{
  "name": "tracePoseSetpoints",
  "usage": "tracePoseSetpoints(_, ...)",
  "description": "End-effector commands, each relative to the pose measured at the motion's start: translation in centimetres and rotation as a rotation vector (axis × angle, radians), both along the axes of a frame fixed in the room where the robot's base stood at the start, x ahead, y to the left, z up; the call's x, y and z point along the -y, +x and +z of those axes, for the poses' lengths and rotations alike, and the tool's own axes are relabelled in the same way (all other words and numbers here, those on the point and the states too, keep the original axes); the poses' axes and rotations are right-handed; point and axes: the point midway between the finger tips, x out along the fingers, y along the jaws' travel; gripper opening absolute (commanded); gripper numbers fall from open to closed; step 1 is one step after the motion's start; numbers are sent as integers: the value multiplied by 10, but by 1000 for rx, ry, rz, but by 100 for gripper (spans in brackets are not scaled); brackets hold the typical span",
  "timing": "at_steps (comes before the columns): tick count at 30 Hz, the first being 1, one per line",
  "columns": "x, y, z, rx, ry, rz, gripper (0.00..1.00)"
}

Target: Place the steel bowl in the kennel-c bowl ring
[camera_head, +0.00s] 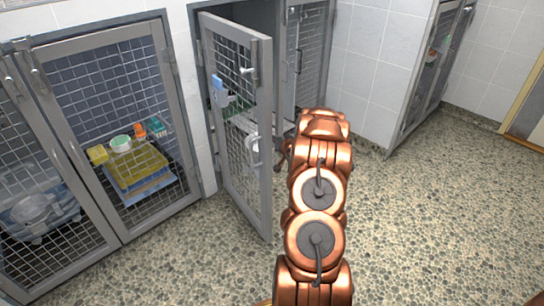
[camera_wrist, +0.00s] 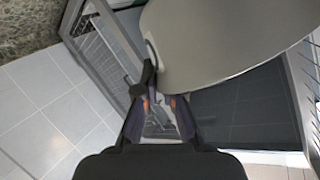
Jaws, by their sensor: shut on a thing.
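The steel bowl (camera_wrist: 225,40) fills the upper right of the wrist view as a large, smooth grey curved surface. My gripper (camera_wrist: 160,103) is shut on the bowl near its lower left edge, where a dark part hides the contact. In the head view my copper-coloured arm reaches toward an open kennel, and the gripper and bowl are not clearly visible there. The open mesh door (camera_head: 241,120) stands left of my arm. No kennel label is readable, and I cannot make out the bowl ring.
A closed kennel door (camera_head: 120,120) on the left has folded towels (camera_head: 138,168) and small items behind its mesh. A blue-grey bundle (camera_head: 40,213) lies behind the far-left mesh. More mesh doors (camera_head: 432,75) stand at the back right. The speckled floor (camera_head: 440,220) is clear on the right.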

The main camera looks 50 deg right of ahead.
Motion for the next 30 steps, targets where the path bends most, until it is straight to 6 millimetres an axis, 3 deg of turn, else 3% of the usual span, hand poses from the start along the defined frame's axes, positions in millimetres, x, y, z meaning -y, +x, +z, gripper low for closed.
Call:
tracePoseSetpoints(1,1,-1,-13,0,1,-3,0)
tracePoseSetpoints(3,2,-2,-22,0,1,-4,0)
tracePoseSetpoints(15,1,0,-61,3,-1,-1,0)
tracePoseSetpoints(24,0,1,-62,4,-2,1,0)
tracePoseSetpoints(25,0,1,-62,3,-2,2,8)
tracePoseSetpoints(30,0,1,-62,3,-2,2,25)
